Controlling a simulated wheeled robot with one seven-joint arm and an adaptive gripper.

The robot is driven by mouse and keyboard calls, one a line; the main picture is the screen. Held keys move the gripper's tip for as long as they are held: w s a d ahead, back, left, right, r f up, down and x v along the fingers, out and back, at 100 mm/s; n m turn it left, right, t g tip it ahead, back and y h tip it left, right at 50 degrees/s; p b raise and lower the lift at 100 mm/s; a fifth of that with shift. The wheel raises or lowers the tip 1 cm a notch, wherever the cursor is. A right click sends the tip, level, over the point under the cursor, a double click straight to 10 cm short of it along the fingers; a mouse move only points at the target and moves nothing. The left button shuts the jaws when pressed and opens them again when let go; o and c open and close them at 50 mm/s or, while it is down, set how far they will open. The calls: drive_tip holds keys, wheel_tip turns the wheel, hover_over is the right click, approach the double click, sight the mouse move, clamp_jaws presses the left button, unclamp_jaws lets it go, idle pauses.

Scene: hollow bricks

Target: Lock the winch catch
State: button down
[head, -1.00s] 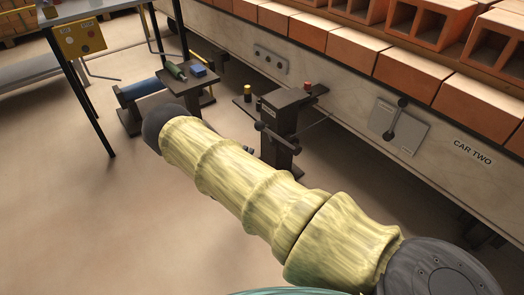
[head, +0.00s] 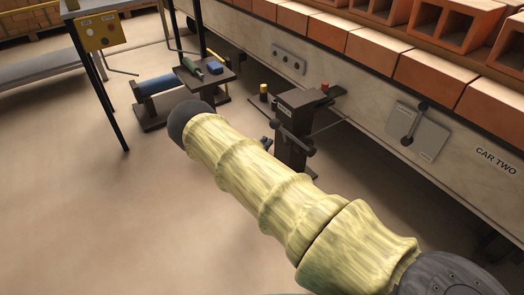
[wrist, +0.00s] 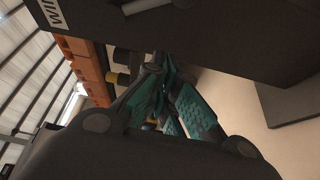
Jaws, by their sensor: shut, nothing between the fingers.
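The winch stand (head: 293,143) is a dark post with a small label, beside the brick car. Dark bars with round knobs cross its front; I cannot tell which is the catch or whether it is locked. A yellow-topped post (head: 263,90) stands on its left and a red button (head: 325,87) on its right. In the wrist view a dark body (wrist: 215,35) with a partly cut-off label starting "WIN" fills the top. My gripper (wrist: 168,75), with teal pads, is shut and empty just below that body; contact is unclear. My forearm hides most of the gripper in the head view.
The car side (head: 360,100), marked CAR TWO, runs along the right with hollow bricks (head: 435,70) above. A lever plate (head: 417,132) is on it. A small stand (head: 207,72) with blue and green items and a blue roller (head: 160,82) lie behind.

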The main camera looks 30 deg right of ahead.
sight(284, 136)
drive_tip(key=d+b, duration=0.1)
drive_tip(key=d, duration=0.2)
drive_tip(key=shift+w+d+b, duration=0.2)
drive_tip(key=shift+d+b, duration=0.2)
drive_tip(key=shift+s+d+b, duration=0.25)
drive_tip(key=shift+s+b, duration=0.05)
drive_tip(key=shift+s, duration=0.85)
